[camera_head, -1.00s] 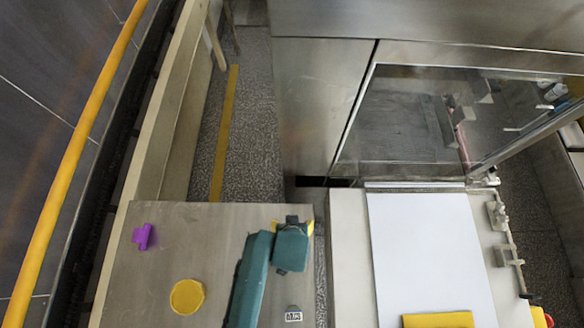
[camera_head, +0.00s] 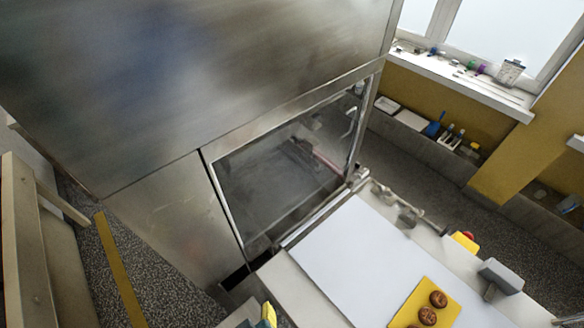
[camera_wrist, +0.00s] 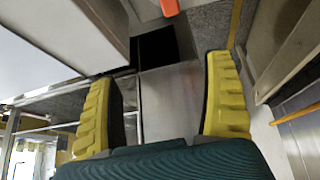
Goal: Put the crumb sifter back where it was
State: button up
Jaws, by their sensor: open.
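I cannot pick out the crumb sifter in either view. My gripper (camera_wrist: 160,72) is open in the wrist view, its two yellow ribbed fingers wide apart. Nothing is held between them; a grey metal surface and a dark rectangle show beyond. In the head view only a small yellow-tipped part, probably my gripper (camera_head: 268,313), shows at the bottom edge.
A large steel machine (camera_head: 160,90) with a clear panel (camera_head: 285,165) stands in the middle. A white belt (camera_head: 350,255) runs out of it, with a yellow mat (camera_head: 447,298) bearing brown round sweets. A windowsill (camera_head: 470,80) with small items is at the upper right.

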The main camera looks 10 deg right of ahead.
jog(key=w+d+r+m+t, duration=0.1)
jog(key=w+d+r+t, duration=0.15)
jog(key=w+r, duration=0.4)
jog(key=w+d+r+m+t, duration=0.1)
jog(key=w+r+t, duration=0.3)
jog(key=r, duration=0.5)
jog(key=d+r+m+t+h+p, duration=0.1)
jog(key=d+r+t+p, duration=0.2)
jog(key=r, duration=1.2)
jog(key=s+d+r+m+t+h+p, duration=0.1)
jog(key=d+r+t+p, duration=0.3)
jog(key=r, duration=1.1)
jog(key=d+r+m+t+h+p, duration=0.1)
jog(key=d+r+m+t+p, duration=0.1)
jog(key=r+p, duration=0.6)
notch_tip(320, 180, up, 7)
jog(key=shift+s+d+r+m+t+h+p, duration=0.15)
jog(key=shift+s+d+m+t+h+p, duration=0.2)
jog(key=shift+d+t, duration=0.4)
